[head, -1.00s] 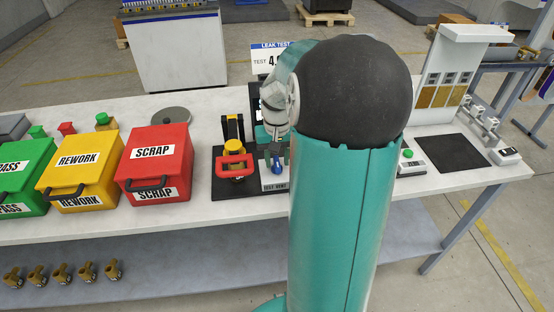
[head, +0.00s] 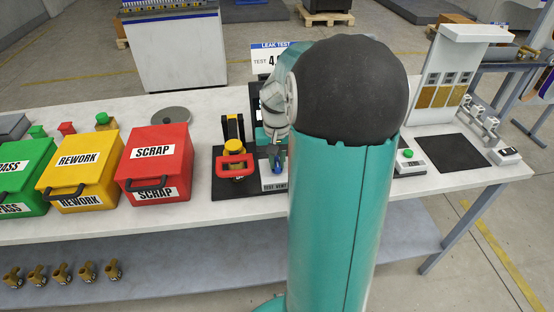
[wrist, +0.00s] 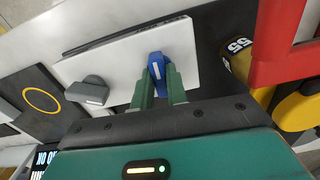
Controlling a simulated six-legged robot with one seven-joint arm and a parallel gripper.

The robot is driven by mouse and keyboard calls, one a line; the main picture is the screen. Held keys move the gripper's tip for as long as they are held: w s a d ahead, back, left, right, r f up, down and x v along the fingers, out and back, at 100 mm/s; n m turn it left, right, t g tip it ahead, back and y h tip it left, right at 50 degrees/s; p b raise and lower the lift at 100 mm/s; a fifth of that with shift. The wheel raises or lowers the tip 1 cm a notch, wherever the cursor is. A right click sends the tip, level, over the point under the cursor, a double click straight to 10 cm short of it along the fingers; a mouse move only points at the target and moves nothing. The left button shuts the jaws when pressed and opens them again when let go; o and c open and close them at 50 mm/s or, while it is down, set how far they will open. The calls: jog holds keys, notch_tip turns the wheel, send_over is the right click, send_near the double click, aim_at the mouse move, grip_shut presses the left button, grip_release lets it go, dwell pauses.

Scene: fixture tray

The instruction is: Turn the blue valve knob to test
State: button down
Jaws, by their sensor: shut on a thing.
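The blue valve knob (head: 279,169) stands on the light grey panel (head: 272,184) labelled TEST and VENT, beside the red-handled clamp. In the wrist view the blue knob (wrist: 156,62) carries a white mark and sits between the two green fingers. My gripper (wrist: 159,82) is shut on it, one finger on each side. In the head view my gripper (head: 277,152) comes down on the knob from above, and my arm hides the panel's right part. The knob's exact setting cannot be read from either view.
A toggle clamp with a red handle (head: 236,167) stands close left of the panel; the red handle (wrist: 282,40) is near in the wrist view. A grey knob (wrist: 88,91) sits beside the blue one. The red SCRAP bin (head: 155,160) stands farther left.

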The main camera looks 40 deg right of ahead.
aim_at(277, 161)
jog(key=m, duration=0.4)
jog(key=shift+m, duration=0.3)
jog(key=m, duration=0.4)
jog(key=shift+m, duration=0.4)
jog(key=c, duration=1.4)
grip_release()
jog(key=shift+r, duration=0.15)
notch_tip(277, 161, up, 14)
jog(key=shift+f, duration=0.2)
